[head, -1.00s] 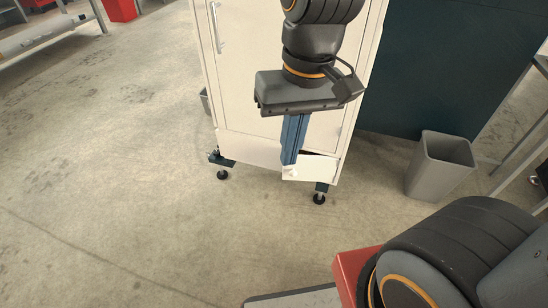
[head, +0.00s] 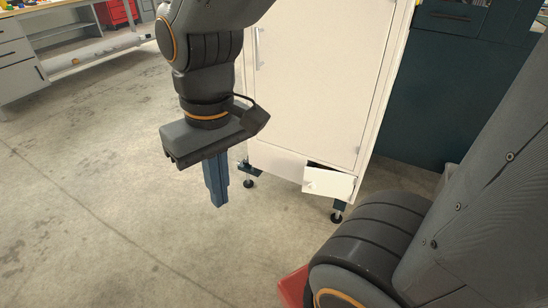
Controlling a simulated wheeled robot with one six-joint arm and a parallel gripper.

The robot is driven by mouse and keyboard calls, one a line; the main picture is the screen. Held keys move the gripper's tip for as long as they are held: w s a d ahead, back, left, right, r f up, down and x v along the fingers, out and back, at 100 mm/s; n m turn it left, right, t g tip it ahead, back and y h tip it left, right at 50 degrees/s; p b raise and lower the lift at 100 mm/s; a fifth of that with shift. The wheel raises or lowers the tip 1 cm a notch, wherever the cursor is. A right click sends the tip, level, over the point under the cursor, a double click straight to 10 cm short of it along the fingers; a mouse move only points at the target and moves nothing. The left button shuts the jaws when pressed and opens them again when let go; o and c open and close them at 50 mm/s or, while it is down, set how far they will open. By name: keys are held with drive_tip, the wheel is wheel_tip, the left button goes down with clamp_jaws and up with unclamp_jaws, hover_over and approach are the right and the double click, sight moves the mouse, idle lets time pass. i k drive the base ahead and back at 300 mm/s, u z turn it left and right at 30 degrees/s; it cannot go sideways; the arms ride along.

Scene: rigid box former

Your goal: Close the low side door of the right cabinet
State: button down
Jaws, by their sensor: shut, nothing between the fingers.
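The white cabinet (head: 320,75) stands on short dark legs with round feet. Its small low door (head: 328,184) is at the bottom right of the front. That door stands ajar, with a dark gap along its top edge and a small pale knob near its left end. My gripper (head: 218,203) points down with its blue fingers shut and empty. In the picture it is left of the low door, clear of it, over the floor. My arm hides the cabinet's upper left part.
A dark cabinet (head: 430,110) stands behind on the right. A grey bin (head: 448,176) shows partly behind my own body. A workbench with drawers (head: 18,60) is at the far left. The concrete floor (head: 110,190) at left and front is clear.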

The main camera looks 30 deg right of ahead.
sight(317, 182)
drive_tip(key=k, duration=0.5)
drive_tip(key=z, duration=0.75)
drive_tip(key=i, duration=0.5)
